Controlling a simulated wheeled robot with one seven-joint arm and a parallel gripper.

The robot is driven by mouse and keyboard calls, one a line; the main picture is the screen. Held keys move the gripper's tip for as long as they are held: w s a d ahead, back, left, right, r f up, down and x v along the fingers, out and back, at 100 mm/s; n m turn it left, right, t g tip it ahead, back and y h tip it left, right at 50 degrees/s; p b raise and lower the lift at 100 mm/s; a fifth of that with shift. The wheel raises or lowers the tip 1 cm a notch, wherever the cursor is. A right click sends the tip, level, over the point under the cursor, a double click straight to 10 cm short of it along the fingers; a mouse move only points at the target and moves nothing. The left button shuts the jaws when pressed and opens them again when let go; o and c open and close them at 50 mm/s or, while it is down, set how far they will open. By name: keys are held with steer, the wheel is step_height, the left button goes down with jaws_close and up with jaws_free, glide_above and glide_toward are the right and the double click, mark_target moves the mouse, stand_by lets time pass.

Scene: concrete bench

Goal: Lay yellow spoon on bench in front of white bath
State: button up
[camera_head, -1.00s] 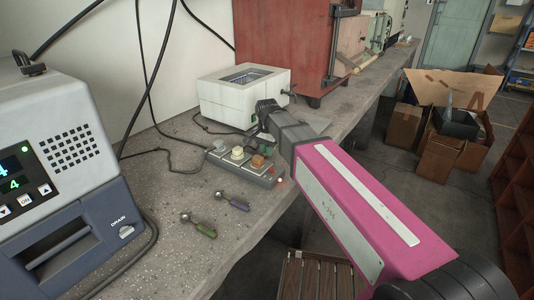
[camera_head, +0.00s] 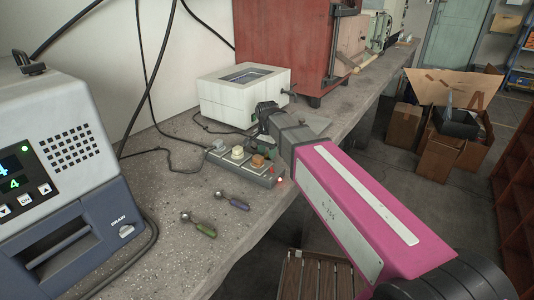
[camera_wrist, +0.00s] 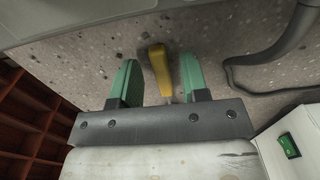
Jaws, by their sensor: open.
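The white bath (camera_head: 222,108), a box with an open top, stands on the bench (camera_head: 160,190) against the wall. In the wrist view its side with a green switch (camera_wrist: 297,120) shows at the lower right. My gripper (camera_head: 266,113) is beside the bath's front right corner. In the wrist view my gripper (camera_wrist: 156,82) is open, with green fingers apart. The yellow spoon (camera_wrist: 159,62) has its handle between them, with a visible gap on each side, over the speckled bench. The spoon's bowl is hidden, and the spoon does not show in the head view.
A control box with coloured knobs (camera_head: 228,165) sits in front of the bath. A green-handled spoon (camera_head: 205,230) and a purple-handled one (camera_head: 238,203) lie nearer. A grey device (camera_head: 75,120) fills the left. A dark cable (camera_wrist: 270,65) runs beside the gripper.

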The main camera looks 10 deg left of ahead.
step_height(320, 180, up, 12)
steer(key=shift+f, duration=0.15)
stand_by(0.3)
steer(key=shift+s, duration=0.1)
